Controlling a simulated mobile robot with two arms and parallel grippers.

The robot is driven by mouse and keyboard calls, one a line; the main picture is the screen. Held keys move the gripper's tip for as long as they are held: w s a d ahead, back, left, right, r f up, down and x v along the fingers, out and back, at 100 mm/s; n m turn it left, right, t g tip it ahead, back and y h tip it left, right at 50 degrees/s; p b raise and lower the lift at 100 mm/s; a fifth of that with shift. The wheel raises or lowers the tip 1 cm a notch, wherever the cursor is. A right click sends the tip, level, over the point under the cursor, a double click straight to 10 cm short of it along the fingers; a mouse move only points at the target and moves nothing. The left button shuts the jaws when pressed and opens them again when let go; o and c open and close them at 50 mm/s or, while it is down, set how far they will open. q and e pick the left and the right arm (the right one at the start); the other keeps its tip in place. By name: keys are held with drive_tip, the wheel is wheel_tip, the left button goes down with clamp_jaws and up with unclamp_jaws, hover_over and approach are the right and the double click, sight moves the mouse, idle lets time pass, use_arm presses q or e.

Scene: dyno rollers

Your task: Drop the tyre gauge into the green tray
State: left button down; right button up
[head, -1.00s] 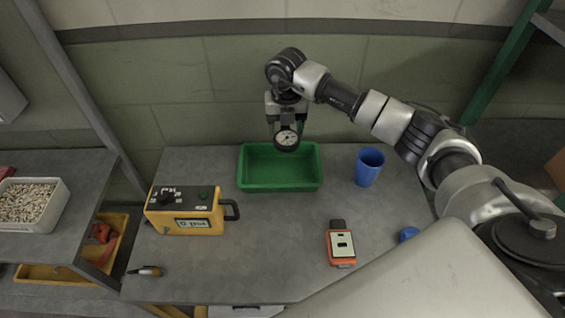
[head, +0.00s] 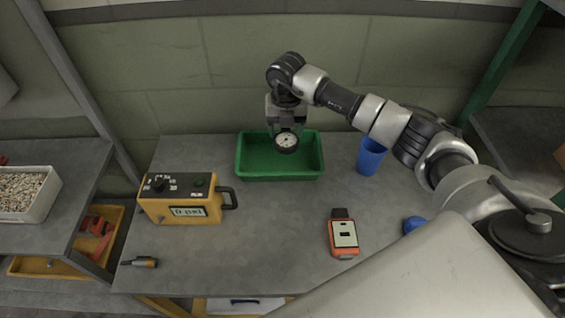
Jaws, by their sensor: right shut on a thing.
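The tyre gauge (head: 286,142) is a round dial with a white face and dark rim. My right gripper (head: 286,130) points down and is shut on it. The gauge hangs over the green tray (head: 252,170), in front of the tray's back part; I cannot tell its exact height. The green tray is a shallow rectangular bin at the back middle of the grey table, and the part of its floor that shows is empty. The gripper and gauge hide part of its back wall. My left gripper is not in view.
A yellow box with a display (head: 184,200) stands left of the tray. A blue cup (head: 370,156) is to its right, partly behind my arm. An orange device (head: 343,236) and a blue object (head: 414,225) lie in front. A small screwdriver-like item (head: 140,262) lies front left.

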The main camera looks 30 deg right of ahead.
drive_tip(key=o, duration=1)
drive_tip(key=shift+r+b, duration=1.05)
drive_tip(key=shift+r, duration=4.4)
drive_tip(key=shift+s+f, duration=0.1)
